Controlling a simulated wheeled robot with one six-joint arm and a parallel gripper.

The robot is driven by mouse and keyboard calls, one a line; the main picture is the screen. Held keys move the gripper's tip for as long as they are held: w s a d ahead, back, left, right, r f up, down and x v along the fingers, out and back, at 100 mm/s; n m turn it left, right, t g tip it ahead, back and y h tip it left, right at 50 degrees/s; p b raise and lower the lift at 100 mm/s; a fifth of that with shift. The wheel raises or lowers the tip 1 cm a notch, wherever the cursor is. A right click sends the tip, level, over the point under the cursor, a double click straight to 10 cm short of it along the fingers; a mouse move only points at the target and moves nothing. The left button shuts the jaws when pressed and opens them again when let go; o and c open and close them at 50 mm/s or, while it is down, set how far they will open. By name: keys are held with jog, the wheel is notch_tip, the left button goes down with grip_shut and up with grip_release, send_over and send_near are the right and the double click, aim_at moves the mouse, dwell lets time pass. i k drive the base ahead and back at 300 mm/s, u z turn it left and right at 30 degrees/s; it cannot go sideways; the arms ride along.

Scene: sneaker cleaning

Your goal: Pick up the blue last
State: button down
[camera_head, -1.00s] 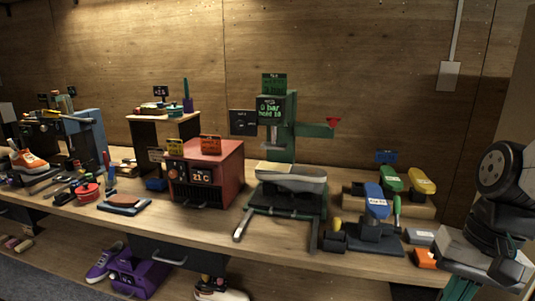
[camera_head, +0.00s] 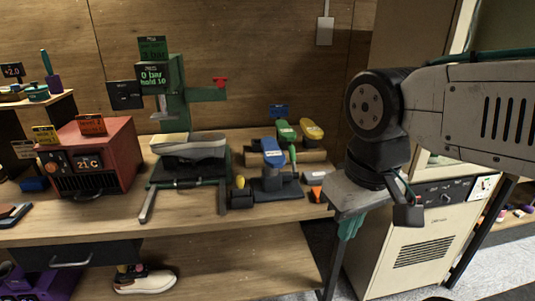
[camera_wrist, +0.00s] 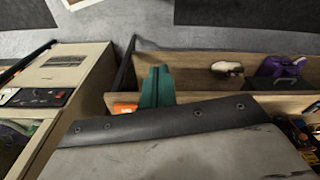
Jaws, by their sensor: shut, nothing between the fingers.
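The blue last (camera_head: 273,154) stands on a dark stand (camera_head: 278,188) near the right end of the workbench in the head view. It has a white label on it. A green last (camera_head: 285,130) and a yellow last (camera_head: 312,130) sit behind it on a wooden riser. My gripper (camera_head: 350,226) has teal fingers and is at the right, off the bench's right end and apart from the blue last. The fingers (camera_wrist: 157,86) look shut and empty in the wrist view. The blue last is not visible in the wrist view.
A green press (camera_head: 175,85) with a grey sole-shaped pad stands left of the lasts. An orange item (camera_head: 316,194) lies near the bench's right end. A red heater box (camera_head: 90,155) is further left. A beige cabinet (camera_head: 415,245) stands right of the bench.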

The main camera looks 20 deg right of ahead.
aim_at(274, 158)
jog(key=u, duration=0.75)
jog(key=i, duration=0.6)
jog(key=z, duration=1.75)
